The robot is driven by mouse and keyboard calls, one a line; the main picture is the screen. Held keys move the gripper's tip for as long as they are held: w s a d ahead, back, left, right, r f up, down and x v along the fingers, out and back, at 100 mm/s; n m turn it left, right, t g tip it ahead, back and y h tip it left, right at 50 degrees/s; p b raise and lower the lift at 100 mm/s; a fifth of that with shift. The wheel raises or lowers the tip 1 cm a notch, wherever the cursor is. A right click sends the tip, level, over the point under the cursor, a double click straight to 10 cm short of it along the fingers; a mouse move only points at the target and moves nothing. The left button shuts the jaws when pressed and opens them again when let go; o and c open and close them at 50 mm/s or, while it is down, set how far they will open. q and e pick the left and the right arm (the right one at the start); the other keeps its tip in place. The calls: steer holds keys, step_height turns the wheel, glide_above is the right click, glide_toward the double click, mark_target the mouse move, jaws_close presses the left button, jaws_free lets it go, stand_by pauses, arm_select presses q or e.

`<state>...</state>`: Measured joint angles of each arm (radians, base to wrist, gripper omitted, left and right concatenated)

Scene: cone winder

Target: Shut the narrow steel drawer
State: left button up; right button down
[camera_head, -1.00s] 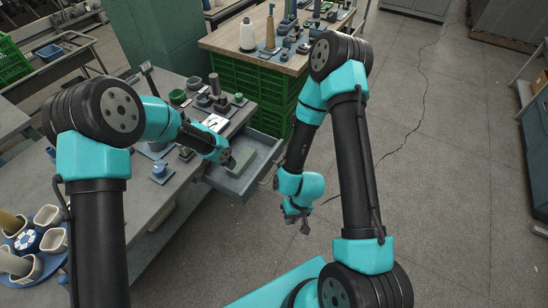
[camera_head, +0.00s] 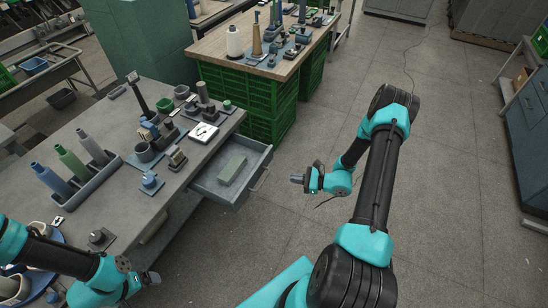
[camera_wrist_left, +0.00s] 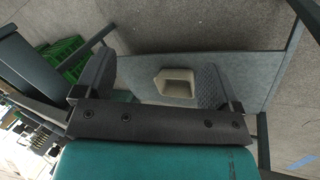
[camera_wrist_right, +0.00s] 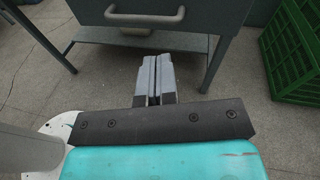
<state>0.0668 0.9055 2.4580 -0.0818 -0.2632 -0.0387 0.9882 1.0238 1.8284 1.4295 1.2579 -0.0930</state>
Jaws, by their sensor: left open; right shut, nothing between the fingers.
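The grey bench (camera_head: 95,128) holds a tray of bottles (camera_head: 92,180) and several small fixtures. Green crates (camera_head: 250,105) stand under a wooden table behind the drawer. The floor (camera_head: 440,190) to the right is clear. A beige cup-like object (camera_wrist_left: 175,83) shows in the left wrist view.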

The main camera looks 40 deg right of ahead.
mark_target(269, 155)
arm_select(q)
steer(key=s+a+n, duration=0.1)
steer(key=s+a+f+n, duration=0.1)
steer(key=a, duration=0.1)
steer(key=shift+s, duration=0.25)
arm_select(e)
steer(key=w+d+m+t+h, duration=0.1)
steer(key=d+m+t+h, duration=0.1)
steer(key=d, duration=0.4)
steer(key=shift+w+m+t+h, duration=0.25)
steer(key=shift+m+t+h, duration=0.15)
steer(key=shift+m+t, duration=0.45)
steer(key=shift+g, duration=0.25)
steer(key=x, duration=1.3)
steer(key=shift+w+a+r, duration=0.1)
steer(key=shift+w+a, duration=0.1)
steer(key=shift+w, duration=0.15)
steer(key=shift+w, duration=0.1)
